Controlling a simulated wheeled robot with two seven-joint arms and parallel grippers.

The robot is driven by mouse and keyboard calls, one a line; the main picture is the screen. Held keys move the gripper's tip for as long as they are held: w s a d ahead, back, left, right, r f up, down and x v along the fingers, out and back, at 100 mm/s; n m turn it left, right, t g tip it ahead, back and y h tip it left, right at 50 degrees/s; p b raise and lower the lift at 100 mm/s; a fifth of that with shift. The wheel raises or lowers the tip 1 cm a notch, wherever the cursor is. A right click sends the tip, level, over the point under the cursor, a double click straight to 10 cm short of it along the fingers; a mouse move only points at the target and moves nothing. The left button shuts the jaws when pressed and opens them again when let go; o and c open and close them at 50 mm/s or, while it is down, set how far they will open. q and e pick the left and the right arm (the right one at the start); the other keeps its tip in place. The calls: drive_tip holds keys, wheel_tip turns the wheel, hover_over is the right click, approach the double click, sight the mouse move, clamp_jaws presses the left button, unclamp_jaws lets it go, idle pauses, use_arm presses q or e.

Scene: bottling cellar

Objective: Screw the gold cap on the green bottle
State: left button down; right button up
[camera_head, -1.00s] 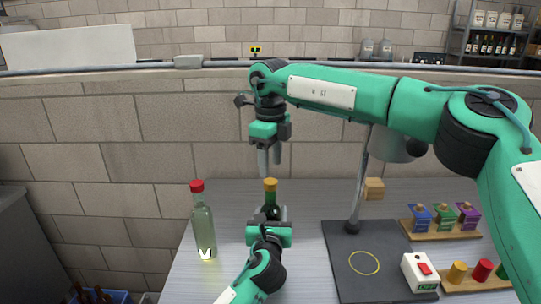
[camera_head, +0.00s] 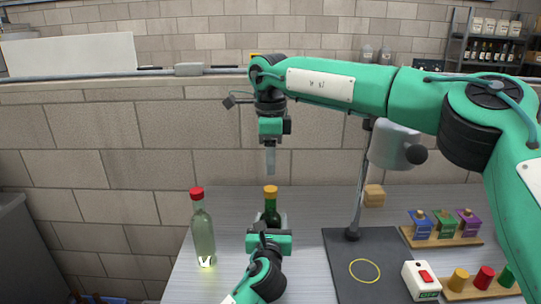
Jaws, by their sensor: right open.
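The green bottle (camera_head: 272,214) stands upright on the bench with the gold cap (camera_head: 270,189) on top of its neck. How far the cap is screwed down cannot be told. My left gripper (camera_head: 269,223) has its fingers on either side of the bottle's body and appears shut on it; its hand hides the lower bottle. My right gripper (camera_head: 271,172) is open and empty, pointing straight down above the cap with a small gap between. Its fingers overlap from this side.
A clear bottle with a red cap (camera_head: 203,232) stands close on the left.

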sight(271, 189)
wheel_tip(271, 189, down, 8)
drive_tip(key=shift+r, duration=0.15)
idle(0.4)
drive_tip(key=c, duration=1)
drive_tip(key=shift+c, duration=0.2)
drive_tip(key=m, duration=0.8)
drive_tip(key=o, duration=1.1)
